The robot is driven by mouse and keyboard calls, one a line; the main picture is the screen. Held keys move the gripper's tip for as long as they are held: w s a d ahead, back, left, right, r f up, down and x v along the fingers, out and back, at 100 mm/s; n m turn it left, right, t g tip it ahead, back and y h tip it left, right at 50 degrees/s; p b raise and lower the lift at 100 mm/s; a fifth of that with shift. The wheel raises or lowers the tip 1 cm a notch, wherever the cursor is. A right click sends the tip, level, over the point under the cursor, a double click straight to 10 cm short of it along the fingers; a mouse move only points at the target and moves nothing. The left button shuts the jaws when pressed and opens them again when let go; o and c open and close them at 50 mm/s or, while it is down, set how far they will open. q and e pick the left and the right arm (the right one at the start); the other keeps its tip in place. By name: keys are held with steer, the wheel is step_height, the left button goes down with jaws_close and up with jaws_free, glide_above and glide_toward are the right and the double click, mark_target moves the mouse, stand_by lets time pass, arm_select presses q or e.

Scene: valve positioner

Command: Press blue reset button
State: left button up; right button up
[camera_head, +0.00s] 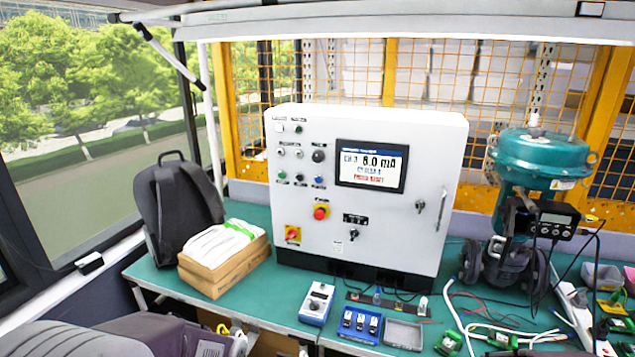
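The blue button (319,181) is a small round button on the left part of the front of a white control cabinet (400,235). The cabinet's screen (371,165) shows "8.0 mA" and a red line that seems to read "PRESS RESET". Neither of my grippers is in view, and nothing covers the blue button.
The cabinet stands on a green bench (260,307). A cardboard box (228,268) with white cloths and a black backpack (178,210) are at its left. A teal valve actuator (541,158) stands at its right. Small devices and cables lie along the front.

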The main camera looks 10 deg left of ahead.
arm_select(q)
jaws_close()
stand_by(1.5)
